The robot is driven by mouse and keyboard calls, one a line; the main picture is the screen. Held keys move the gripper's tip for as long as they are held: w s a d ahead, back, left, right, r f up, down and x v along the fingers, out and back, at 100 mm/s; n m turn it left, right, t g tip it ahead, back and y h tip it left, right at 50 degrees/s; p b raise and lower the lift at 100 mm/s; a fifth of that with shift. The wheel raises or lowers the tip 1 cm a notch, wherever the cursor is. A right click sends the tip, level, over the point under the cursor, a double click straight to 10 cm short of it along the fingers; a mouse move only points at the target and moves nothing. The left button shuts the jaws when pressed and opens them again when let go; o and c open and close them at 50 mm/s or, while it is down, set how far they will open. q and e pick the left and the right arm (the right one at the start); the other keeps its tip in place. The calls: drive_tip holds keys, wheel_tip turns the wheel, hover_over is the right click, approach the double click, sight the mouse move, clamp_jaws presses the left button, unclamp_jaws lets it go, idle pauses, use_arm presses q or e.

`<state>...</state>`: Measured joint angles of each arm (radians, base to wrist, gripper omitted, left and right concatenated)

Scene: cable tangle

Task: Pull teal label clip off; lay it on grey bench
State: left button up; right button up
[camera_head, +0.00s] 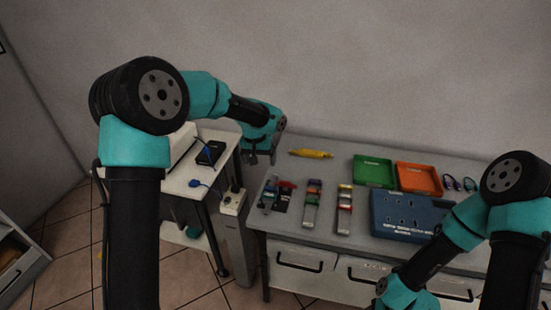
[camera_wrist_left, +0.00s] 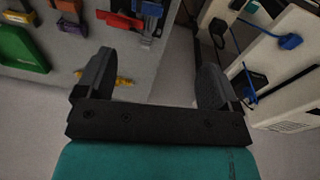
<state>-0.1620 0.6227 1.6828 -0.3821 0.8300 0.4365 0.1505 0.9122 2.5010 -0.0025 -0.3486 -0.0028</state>
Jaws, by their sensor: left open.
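I cannot make out the teal label clip for certain in either view. A small blue-teal piece (camera_head: 268,194) lies at the left end of the grey bench (camera_head: 330,178), too small to name. My left gripper (camera_head: 262,158) is open and empty, above the back left edge of the bench by the white table.
The bench holds a yellow tool (camera_head: 311,153), green tray (camera_head: 374,171), orange tray (camera_head: 419,179), blue case (camera_head: 400,214) and several coloured clips (camera_head: 344,208).

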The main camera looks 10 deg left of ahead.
sight(269, 193)
use_arm(q)
drive_tip(key=d, duration=0.1)
drive_tip(key=d+r, duration=0.1)
drive_tip(key=s+d+g+y, duration=0.1)
drive_tip(key=shift+d+r+m, duration=0.15)
drive_tip(key=shift+r+m, duration=0.05)
drive_tip(key=shift+m, duration=0.1)
wheel_tip(269, 193, down, 18)
drive_tip(key=shift+r, duration=0.25)
idle(0.5)
drive_tip(key=c, duration=1)
drive_tip(key=shift+c, duration=0.2)
drive_tip(key=shift+r, duration=0.3)
